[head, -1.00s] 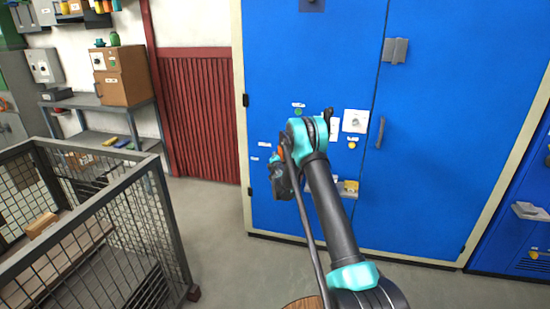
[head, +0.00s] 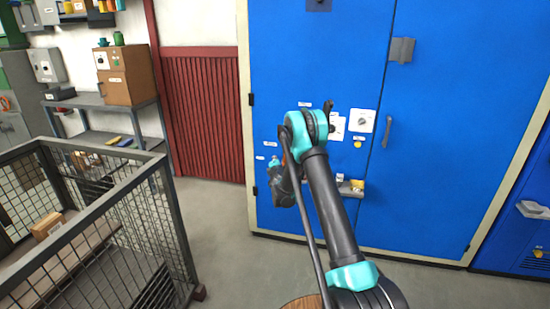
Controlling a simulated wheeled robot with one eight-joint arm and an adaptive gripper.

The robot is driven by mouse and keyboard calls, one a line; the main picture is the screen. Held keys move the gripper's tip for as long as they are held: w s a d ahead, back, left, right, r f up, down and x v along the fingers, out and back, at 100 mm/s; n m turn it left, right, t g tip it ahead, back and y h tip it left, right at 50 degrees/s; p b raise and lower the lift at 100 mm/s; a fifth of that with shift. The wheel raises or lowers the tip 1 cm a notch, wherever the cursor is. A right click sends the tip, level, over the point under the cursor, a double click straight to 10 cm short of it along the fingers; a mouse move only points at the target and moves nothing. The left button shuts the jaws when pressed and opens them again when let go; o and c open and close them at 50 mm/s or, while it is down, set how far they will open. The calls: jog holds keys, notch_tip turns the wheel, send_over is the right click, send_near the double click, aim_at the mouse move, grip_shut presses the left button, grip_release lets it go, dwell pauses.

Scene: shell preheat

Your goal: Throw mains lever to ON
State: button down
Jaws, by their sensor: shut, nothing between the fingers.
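The tall blue cabinet (head: 440,110) faces me and carries the controls. A white plate with a dial (head: 362,121) is right of my arm, and another white plate (head: 338,125) is partly covered by the arm. I cannot clearly make out the mains lever or its position; the arm hides part of the panel. My gripper (head: 281,188) is in front of the lower left door, below the teal arm joint. It is shut and appears empty; its fingertips are hard to make out, and I cannot tell whether they touch the cabinet.
A mesh-sided cart (head: 120,205) with a small box (head: 48,226) stands at left. Behind it is a grey shelf (head: 95,103) with a brown box (head: 128,75). A small ledge (head: 345,190) juts from the cabinet. The floor (head: 222,225) between cart and cabinet is clear.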

jog(key=shift+s, duration=2.05)
jog(key=s+a+r+n+y, duration=0.25)
jog(key=s+r+n, duration=0.25)
jog(key=r+n, duration=0.4)
jog(key=s+a+r+n+y, duration=0.1)
jog(key=s+r+n+y, duration=0.3)
jog(key=r+n, duration=0.55)
jog(key=s+a+r+n+g+y, duration=0.1)
jog(key=s+r+n+g, duration=0.1)
jog(key=s+n, duration=0.8)
jog(key=s+d+f+n+g+h, duration=0.2)
jog(key=s+d+f+n, duration=0.3)
jog(key=s, duration=0.8)
jog(key=s+d+f+n+g+h, duration=0.3)
jog(key=s+d+f+n+g, duration=0.2)
jog(key=s+n, duration=0.4)
jog(key=s+d+f+n+g+h, duration=0.2)
jog(key=s+d+f+n, duration=0.3)
jog(key=s, duration=1.2)
jog(key=n+g, duration=0.1)
jog(key=n, duration=0.1)
jog(key=shift+s+d+f+n, duration=0.2)
jog(key=shift+s+f+n, duration=0.05)
jog(key=shift+n, duration=0.1)
